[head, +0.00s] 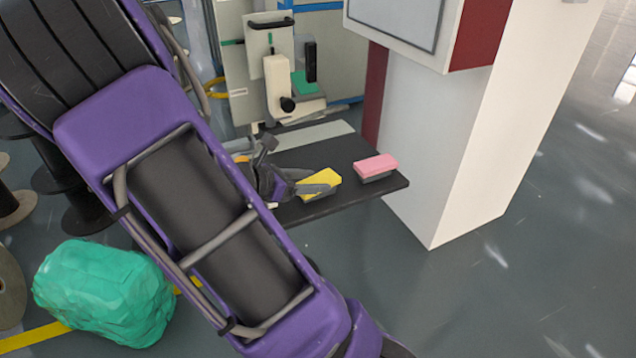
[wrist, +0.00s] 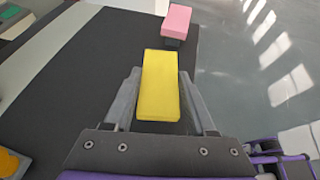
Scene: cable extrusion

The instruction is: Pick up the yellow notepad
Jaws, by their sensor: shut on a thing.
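The yellow notepad (wrist: 159,86) lies between the two fingers of my gripper (wrist: 158,92) in the wrist view, with its long side running away from the wrist. A finger lies along each of its long sides, and my gripper is shut on it. In the head view, the notepad (head: 320,183) is at the dark table's near side, with my gripper (head: 312,186) around it from the left. Whether the notepad touches the table top is hard to tell.
A pink block (head: 376,165) with a dark lower part sits on the dark table (head: 300,212) to the right, near its corner. A white pillar (head: 455,150) stands right of the table. A machine (head: 280,85) stands behind. A green bundle (head: 105,290) lies on the floor.

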